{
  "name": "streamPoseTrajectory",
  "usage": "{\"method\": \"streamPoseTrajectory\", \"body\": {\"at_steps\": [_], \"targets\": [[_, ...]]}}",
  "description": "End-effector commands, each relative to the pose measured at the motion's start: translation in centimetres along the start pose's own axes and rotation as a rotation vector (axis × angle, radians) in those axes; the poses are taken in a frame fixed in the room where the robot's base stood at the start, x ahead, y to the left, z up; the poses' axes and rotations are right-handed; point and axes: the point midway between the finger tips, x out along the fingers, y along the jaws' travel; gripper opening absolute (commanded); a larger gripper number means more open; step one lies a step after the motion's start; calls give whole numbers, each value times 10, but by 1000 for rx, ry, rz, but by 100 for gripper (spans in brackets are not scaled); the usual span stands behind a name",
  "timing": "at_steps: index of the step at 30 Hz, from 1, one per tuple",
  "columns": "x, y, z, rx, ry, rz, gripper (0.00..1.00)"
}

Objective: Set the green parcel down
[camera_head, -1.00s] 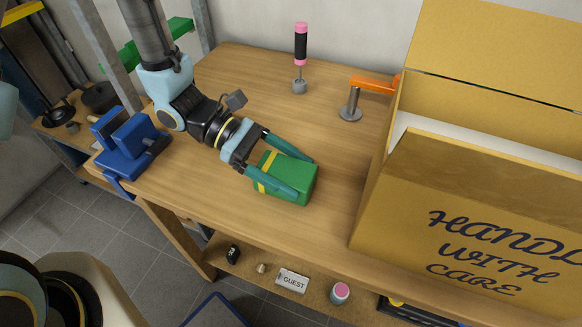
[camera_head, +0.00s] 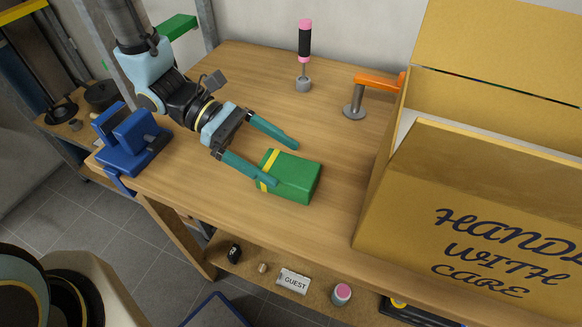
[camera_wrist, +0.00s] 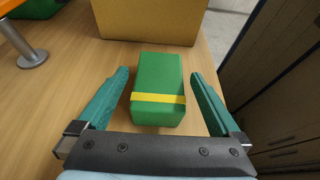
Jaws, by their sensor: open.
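The green parcel (camera_head: 296,178), a box with a yellow band, lies on the wooden workbench (camera_head: 228,80). My gripper (camera_head: 285,164) is open, with its two teal fingers spread wide. In the head view the fingers are up and to the left of the parcel, and the lower finger overlaps its left end. In the wrist view the parcel (camera_wrist: 158,84) lies between and ahead of the fingers (camera_wrist: 160,72), with a gap on both sides.
A large cardboard box (camera_head: 400,215) with an open flap stands to the right. A blue vise (camera_head: 130,140) is at the left. A pink-and-black screwdriver (camera_head: 305,40) stands in a holder at the back, near an orange-topped metal post (camera_head: 354,104). A lower shelf holds a GUEST sign (camera_head: 293,281).

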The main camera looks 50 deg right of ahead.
Motion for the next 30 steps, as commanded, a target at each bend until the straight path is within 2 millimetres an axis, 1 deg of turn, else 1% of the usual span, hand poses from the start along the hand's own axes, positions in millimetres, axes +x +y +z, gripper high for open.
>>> {"method": "streamPoseTrajectory", "body": {"at_steps": [1, 3, 6, 10, 15, 23, 26, 29, 30], "targets": [[-12, 1, -3, 2, 3, 7, 100], [-27, 1, -3, 1, 2, 5, 100], [-46, 1, -3, 1, 2, 4, 100], [-65, 1, -2, 1, 1, 3, 100], [-77, 0, -1, -2, 1, 1, 100], [-80, -1, -1, 0, 5, -1, 100], [-93, -11, -7, 21, 62, 3, 100], [-128, -38, -25, 77, 219, 5, 100], [-147, -54, -35, 109, 310, 1, 100]]}}
